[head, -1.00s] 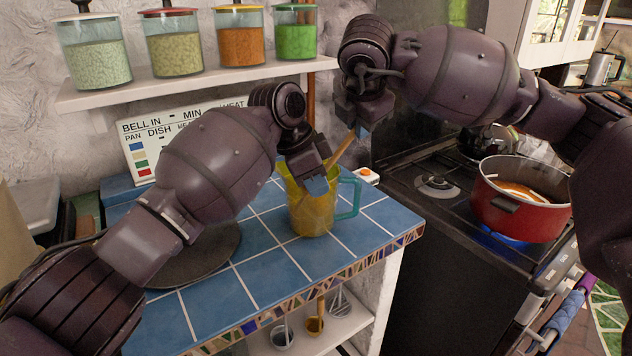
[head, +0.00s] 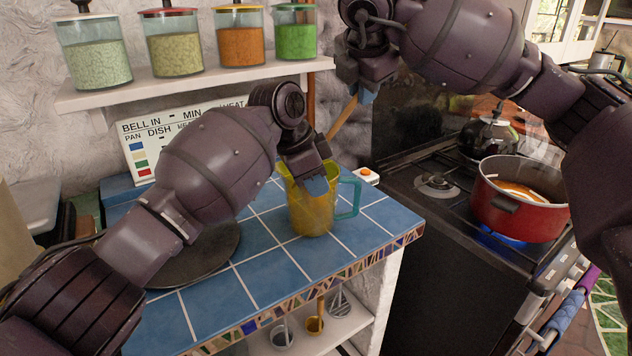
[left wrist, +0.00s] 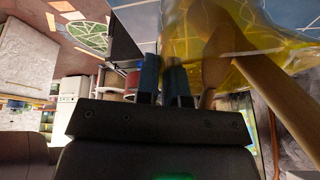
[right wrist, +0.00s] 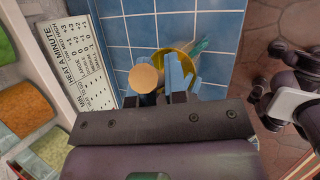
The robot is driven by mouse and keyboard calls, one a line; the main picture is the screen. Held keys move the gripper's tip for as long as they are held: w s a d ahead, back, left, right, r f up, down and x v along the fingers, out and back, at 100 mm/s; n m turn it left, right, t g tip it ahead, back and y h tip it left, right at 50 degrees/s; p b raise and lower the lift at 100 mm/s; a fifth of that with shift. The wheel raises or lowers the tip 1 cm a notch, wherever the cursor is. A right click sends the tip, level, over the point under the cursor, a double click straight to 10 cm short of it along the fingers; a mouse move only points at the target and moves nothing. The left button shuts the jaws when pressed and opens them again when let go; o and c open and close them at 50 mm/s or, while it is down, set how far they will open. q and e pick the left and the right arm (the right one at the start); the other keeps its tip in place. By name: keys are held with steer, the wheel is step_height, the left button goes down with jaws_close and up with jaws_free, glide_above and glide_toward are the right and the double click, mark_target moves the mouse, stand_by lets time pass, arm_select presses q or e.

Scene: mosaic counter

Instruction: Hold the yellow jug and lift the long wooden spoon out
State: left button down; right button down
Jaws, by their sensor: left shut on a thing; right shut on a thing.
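The yellow see-through jug (head: 308,215) with a turquoise handle (head: 349,198) stands upright on the blue tiled counter. My left gripper (head: 317,187) is shut on its rim wall; its fingers (left wrist: 163,78) show beside the jug (left wrist: 232,30) in the left wrist view. The long wooden spoon (head: 342,119) leans up and right above the jug. My right gripper (head: 366,96) is shut on its upper part. The spoon's round end (right wrist: 143,78) faces the right wrist camera, beside the fingers (right wrist: 179,78). In the head view my left gripper hides the spoon's lower part.
A stove with a red pot (head: 518,200) and a kettle (head: 488,137) stands right of the counter (head: 262,265). A dark round plate (head: 200,258) lies left of the jug. A lettered board (head: 140,150) and a shelf of jars (head: 180,85) are behind.

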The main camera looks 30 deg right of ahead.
steer(key=shift+r, duration=3.8)
arm_select(q)
steer(key=c, duration=1.2)
jaws_free()
steer(key=shift+o, duration=0.2)
